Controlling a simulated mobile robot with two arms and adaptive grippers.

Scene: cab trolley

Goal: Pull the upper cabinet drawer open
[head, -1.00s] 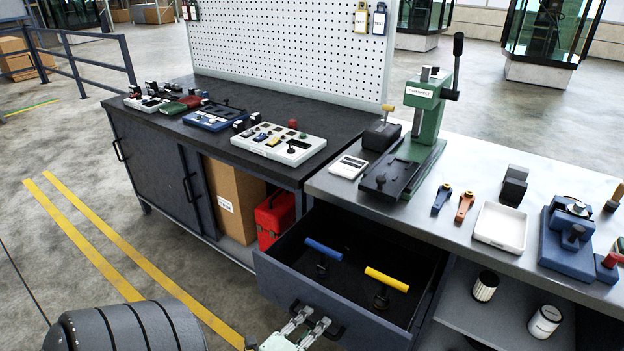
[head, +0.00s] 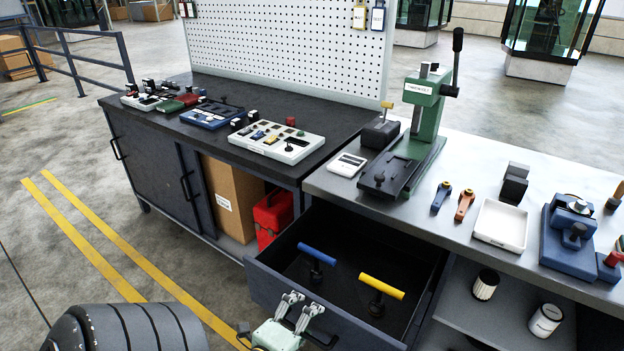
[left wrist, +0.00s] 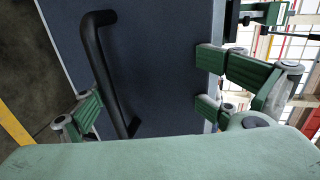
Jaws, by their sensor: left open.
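The upper drawer (head: 300,292) of the right-hand cabinet stands pulled out, with its dark inside showing. A blue-handled tool (head: 317,254) and a yellow-handled tool (head: 382,286) stand in it. My left gripper (head: 301,304) is at the drawer front, its tips near the top edge. In the left wrist view the black bar handle (left wrist: 105,70) crosses the blue-grey drawer front (left wrist: 165,70). The open fingers of my left gripper (left wrist: 148,88) lie on either side, and the handle is between them, nearer the left finger. I cannot tell if they touch it. My right gripper is not in view.
The worktop (head: 440,226) above holds a green press (head: 425,125), a white tray (head: 500,225) and a blue fixture (head: 570,240). An open shelf (head: 465,315) right of the drawer holds two cylinders. A red box (head: 272,220) sits left of the drawer. Floor at left is clear.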

